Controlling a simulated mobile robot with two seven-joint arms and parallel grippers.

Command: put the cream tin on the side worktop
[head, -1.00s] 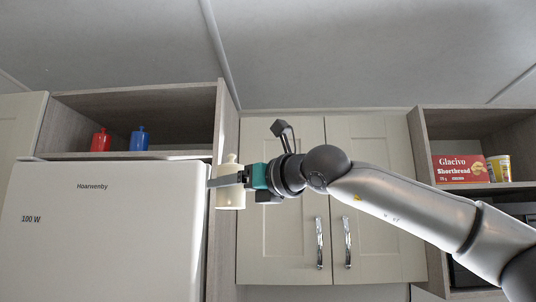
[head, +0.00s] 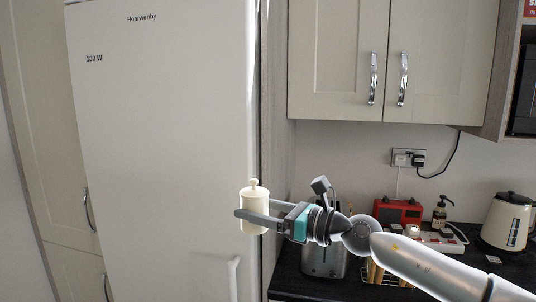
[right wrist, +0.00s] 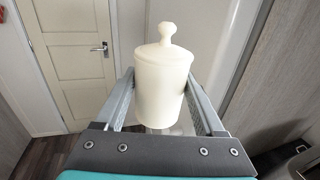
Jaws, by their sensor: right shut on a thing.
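The cream tin (head: 256,200) is a pale cylinder with a lid and a small knob on top. My right gripper (head: 254,217) is shut on it and holds it upright in the air in front of the white fridge. In the right wrist view the tin (right wrist: 161,90) sits between the two fingers of the gripper (right wrist: 161,105). A dark worktop (head: 290,284) runs along the lower right of the head view. I cannot tell whether it is the side worktop. My left gripper is not in view.
The fridge (head: 170,120) stands just behind the tin. Wall cupboards (head: 335,60) hang above. A door (right wrist: 75,50) shows in the right wrist view.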

